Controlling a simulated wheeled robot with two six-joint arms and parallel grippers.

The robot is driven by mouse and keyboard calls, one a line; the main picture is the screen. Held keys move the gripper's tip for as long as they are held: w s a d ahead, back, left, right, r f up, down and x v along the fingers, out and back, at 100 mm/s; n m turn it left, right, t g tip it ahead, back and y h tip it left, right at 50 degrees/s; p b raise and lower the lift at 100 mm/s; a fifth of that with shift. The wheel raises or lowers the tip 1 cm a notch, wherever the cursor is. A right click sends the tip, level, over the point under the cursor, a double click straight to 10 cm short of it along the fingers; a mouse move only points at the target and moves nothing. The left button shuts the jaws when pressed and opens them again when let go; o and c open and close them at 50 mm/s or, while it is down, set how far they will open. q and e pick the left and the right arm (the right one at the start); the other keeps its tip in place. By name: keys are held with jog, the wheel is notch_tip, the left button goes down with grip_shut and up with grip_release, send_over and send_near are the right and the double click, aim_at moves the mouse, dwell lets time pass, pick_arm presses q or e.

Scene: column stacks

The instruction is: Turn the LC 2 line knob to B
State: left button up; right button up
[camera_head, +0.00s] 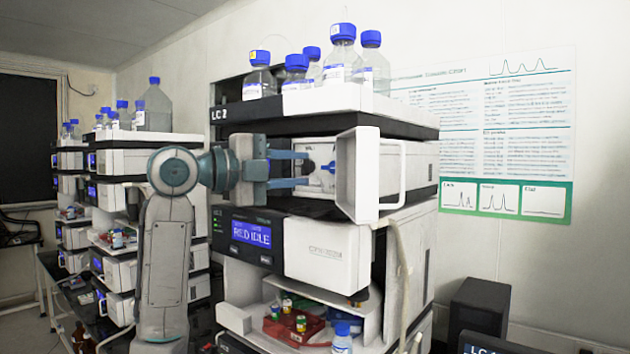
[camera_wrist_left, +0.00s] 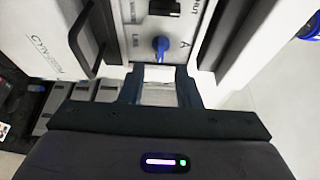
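The LC 2 stack (camera_head: 228,114) stands in the middle of the head view, its door (camera_head: 358,175) swung open. My left gripper (camera_head: 308,168) reaches into the opening from the left, with its two fingers apart. In the left wrist view a small blue knob (camera_wrist_left: 161,45) sits on a white panel, with the letter A printed beside it and LINE lettering near it. My left gripper (camera_wrist_left: 160,78) is open there, and the knob lies just beyond the fingertips, roughly midway between them. Contact is not visible. I cannot tell the knob's exact setting. My right gripper is out of view.
A black part (camera_wrist_left: 165,8) marked SHUT is near the knob. The open door and its white handle (camera_head: 393,174) stand right of my gripper. Blue-capped bottles (camera_head: 343,55) stand on top. A red tray (camera_head: 294,330) with vials sits below the lit display (camera_head: 251,234).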

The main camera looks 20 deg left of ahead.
pick_arm(q)
jog(key=b+v, duration=0.1)
jog(key=v, duration=0.4)
jog(key=shift+s+a+b, duration=0.1)
jog(key=shift+b, duration=0.2)
